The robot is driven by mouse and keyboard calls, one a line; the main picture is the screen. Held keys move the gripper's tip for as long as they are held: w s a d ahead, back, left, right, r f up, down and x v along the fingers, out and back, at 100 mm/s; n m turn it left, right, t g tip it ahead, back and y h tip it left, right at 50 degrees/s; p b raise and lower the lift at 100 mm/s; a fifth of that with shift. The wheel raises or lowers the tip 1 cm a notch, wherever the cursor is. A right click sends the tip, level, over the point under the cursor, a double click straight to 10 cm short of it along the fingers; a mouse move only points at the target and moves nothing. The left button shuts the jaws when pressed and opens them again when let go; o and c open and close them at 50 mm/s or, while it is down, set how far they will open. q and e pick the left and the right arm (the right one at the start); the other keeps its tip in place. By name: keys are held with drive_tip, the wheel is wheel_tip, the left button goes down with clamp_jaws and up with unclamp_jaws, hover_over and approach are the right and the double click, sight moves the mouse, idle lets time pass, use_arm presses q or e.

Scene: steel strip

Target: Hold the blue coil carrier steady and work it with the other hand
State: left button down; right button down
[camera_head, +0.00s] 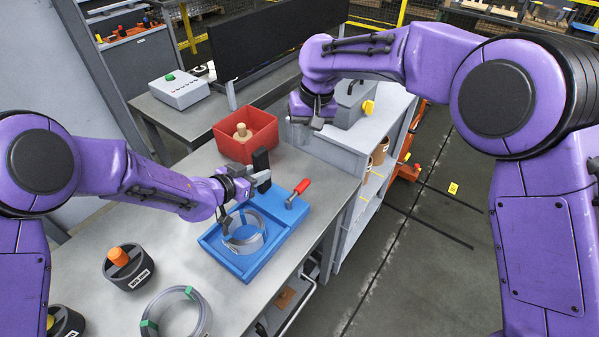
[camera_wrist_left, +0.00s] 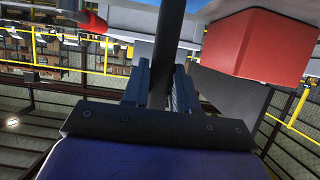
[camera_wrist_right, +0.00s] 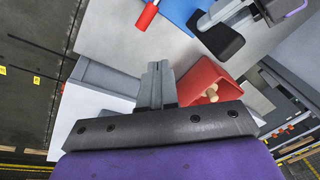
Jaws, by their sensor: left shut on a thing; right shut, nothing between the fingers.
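The blue coil carrier (camera_head: 226,256) lies on the grey bench, with a thin steel coil (camera_head: 262,240) standing in its recess. A red-handled lever (camera_head: 301,187) rises at its far right corner; it also shows in the right wrist view (camera_wrist_right: 147,14). My left gripper (camera_head: 258,180) is above the carrier's far end, shut on a dark upright bar (camera_wrist_left: 170,45). Whether that bar joins the carrier is hidden. My right gripper (camera_head: 313,118) is shut and empty, beyond the carrier near the grey cabinet top. Its closed fingers show in the right wrist view (camera_wrist_right: 157,82).
A red bin (camera_head: 232,146) with a wooden peg stands behind the carrier. A black holder with an orange knob (camera_head: 128,268) and a banded steel ring (camera_head: 205,312) lie at the front. A grey device with a yellow knob (camera_head: 347,104) stands near my right gripper.

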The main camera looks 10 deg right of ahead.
sight(297, 192)
drive_tip(key=f+n, duration=0.1)
drive_tip(key=n, duration=0.1)
drive_tip(key=f+n+t, duration=0.1)
drive_tip(key=n, duration=0.1)
drive_tip(key=w+a+f+n+t, duration=0.1)
drive_tip(key=n, duration=0.1)
drive_tip(key=shift+w+f+n, duration=0.1)
drive_tip(key=shift+f+n, duration=0.1)
drive_tip(key=shift+n, duration=0.1)
wheel_tip(297, 192, down, 10)
drive_tip(key=shift+s+d, duration=0.15)
drive_tip(key=shift+s, duration=0.1)
